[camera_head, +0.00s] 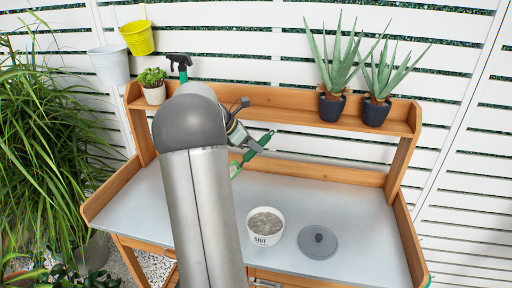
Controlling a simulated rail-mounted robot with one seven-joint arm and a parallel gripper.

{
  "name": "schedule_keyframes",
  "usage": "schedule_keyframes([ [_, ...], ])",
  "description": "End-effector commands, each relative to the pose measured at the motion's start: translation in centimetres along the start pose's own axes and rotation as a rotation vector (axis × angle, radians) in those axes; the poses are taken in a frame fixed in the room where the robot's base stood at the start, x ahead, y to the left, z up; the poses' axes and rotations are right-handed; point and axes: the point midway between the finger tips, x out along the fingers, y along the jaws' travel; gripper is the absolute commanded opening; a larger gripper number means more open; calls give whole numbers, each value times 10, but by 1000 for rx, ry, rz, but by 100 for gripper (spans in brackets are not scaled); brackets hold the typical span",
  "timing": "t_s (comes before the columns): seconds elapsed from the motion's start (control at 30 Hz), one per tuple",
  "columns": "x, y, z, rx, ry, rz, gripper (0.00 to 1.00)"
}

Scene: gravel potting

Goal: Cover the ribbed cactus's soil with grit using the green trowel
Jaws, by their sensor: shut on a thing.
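My gripper (251,147) is shut on the green trowel (265,138) above the back of the bench, behind my arm. The trowel is tilted, its upper end to the right and its lower end (235,169) partly hidden by my arm. A white tub labelled as grit (265,238) stands open on the bench top, grey grit (265,222) inside. It is in front of my gripper and apart from it. I cannot make out the ribbed cactus; my arm hides the left middle of the bench.
A grey lid (317,242) lies right of the tub. The shelf (285,112) holds a small potted plant (152,84), a spray bottle (180,67) and two spiky plants in dark pots (332,106). The bench top (350,200) is clear at right.

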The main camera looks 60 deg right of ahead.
Motion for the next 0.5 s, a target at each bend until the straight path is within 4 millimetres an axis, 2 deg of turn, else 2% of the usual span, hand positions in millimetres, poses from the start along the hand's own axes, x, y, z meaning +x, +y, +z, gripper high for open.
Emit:
schedule_keyframes([
  [0.3,-12,0,-2,0,-62,1,0],
  [0.43,-7,-1,4,2,-25,-5,0],
  [0.5,2,-2,7,4,42,-8,0],
])
